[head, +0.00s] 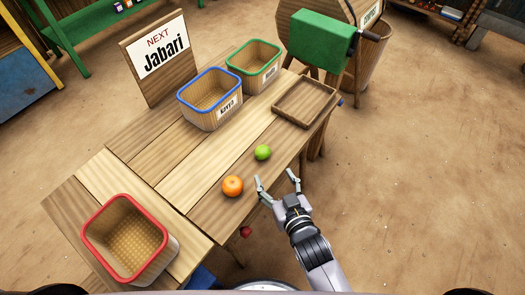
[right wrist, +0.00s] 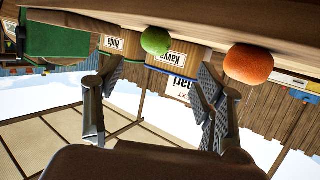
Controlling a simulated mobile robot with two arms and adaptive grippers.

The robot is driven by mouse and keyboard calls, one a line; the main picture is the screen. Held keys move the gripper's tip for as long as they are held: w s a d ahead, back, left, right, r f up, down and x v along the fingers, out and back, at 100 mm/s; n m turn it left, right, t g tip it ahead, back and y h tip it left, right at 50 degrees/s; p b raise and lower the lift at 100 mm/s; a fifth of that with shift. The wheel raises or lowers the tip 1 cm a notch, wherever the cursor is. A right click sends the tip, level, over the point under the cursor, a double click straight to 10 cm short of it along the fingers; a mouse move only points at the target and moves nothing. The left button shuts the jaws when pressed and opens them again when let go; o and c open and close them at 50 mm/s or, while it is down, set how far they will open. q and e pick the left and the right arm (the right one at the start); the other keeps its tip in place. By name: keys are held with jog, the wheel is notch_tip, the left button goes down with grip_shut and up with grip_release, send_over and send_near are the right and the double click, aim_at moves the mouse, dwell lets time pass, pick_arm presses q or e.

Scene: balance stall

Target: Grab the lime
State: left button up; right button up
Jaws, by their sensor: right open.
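The lime (head: 263,152) is a small green fruit on the wooden table, near its right front edge. My right gripper (head: 278,180) is open and empty, just in front of the lime at the table's edge, with its fingers pointing toward it. In the right wrist view the lime (right wrist: 156,41) shows beyond and between the fingers (right wrist: 155,85), apart from them. That view is upside down. My left gripper is in neither view.
An orange (head: 232,186) sits close to the lime, left of my right gripper; it also shows in the right wrist view (right wrist: 248,64). The table holds a red-rimmed basket (head: 162,233), a blue-rimmed basket (head: 211,113), a green-rimmed basket (head: 262,75) and a wooden tray (head: 283,115).

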aim_at(265, 156)
jog(key=x, duration=0.5)
jog(key=shift+w+a+f, duration=0.1)
jog(key=shift+w+a, duration=0.05)
jog(key=shift+w, duration=0.15)
jog(key=shift+w+a, duration=0.1)
jog(key=shift+w, duration=0.45)
jog(key=x, duration=0.4)
jog(key=shift+w, duration=0.3)
jog(key=shift+c, duration=0.5)
jog(key=c, duration=1.2)
jog(key=shift+o, duration=0.2)
